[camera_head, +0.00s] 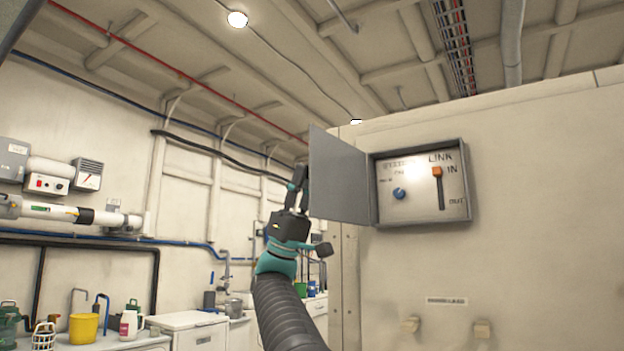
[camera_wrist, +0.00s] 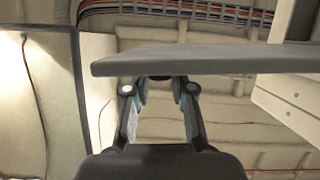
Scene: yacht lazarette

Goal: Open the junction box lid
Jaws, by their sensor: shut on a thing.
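The grey junction box (camera_head: 466,212) is on the pale wall at the right in the head view. Its flat grey lid (camera_head: 340,178) is swung out to the left on the box's left side, standing wide open. My gripper (camera_head: 299,178) is at the lid's free left edge, shut on the lid. In the wrist view the lid (camera_wrist: 215,60) crosses above my gripper (camera_wrist: 160,80), and its fingertips meet at the lid's edge. The exact contact is partly hidden.
A label plate (camera_head: 447,301) and two small wall fittings (camera_head: 411,325) are below the box. A counter at the left bears a yellow bucket (camera_head: 84,328) and bottles. Pipes and cables run along the left wall. The space left of the lid looks clear.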

